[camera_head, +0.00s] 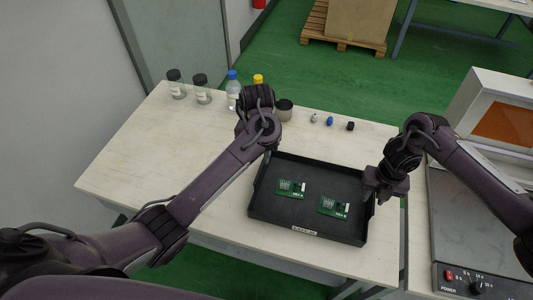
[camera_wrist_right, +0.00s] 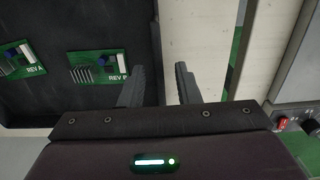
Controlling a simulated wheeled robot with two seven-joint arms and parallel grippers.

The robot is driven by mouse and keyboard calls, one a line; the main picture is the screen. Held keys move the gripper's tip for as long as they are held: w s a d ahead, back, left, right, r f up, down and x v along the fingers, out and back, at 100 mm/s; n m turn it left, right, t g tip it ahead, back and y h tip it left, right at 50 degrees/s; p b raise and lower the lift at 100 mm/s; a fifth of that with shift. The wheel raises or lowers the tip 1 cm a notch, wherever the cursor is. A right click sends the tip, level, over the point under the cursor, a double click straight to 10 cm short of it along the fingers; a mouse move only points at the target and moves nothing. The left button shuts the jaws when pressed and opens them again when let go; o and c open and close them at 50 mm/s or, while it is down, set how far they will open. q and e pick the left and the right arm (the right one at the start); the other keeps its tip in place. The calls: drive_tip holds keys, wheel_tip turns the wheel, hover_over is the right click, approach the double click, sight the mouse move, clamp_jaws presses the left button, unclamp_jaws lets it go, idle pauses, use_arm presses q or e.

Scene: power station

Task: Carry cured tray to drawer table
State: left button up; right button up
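A black tray (camera_head: 310,170) rests on the pale wooden table, with a small label on its front wall. It holds two green circuit boards, one at the left (camera_head: 291,189) and one at the right (camera_head: 333,207). My right gripper (camera_head: 372,197) is at the tray's right wall. In the right wrist view its fingers (camera_wrist_right: 160,85) are apart, with the tray wall (camera_wrist_right: 156,45) between them; contact cannot be told. My left gripper (camera_head: 267,150) is at the tray's back left corner. Its fingers are hidden behind the arm, so its opening cannot be told.
A machine with a control panel (camera_head: 465,280) stands right of the table. The table's left part (camera_head: 140,165) is clear.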

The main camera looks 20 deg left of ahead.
wheel_tip(320, 180, up, 8)
drive_tip(key=shift+f, duration=0.25)
drive_tip(key=shift+s, duration=0.1)
idle(0.4)
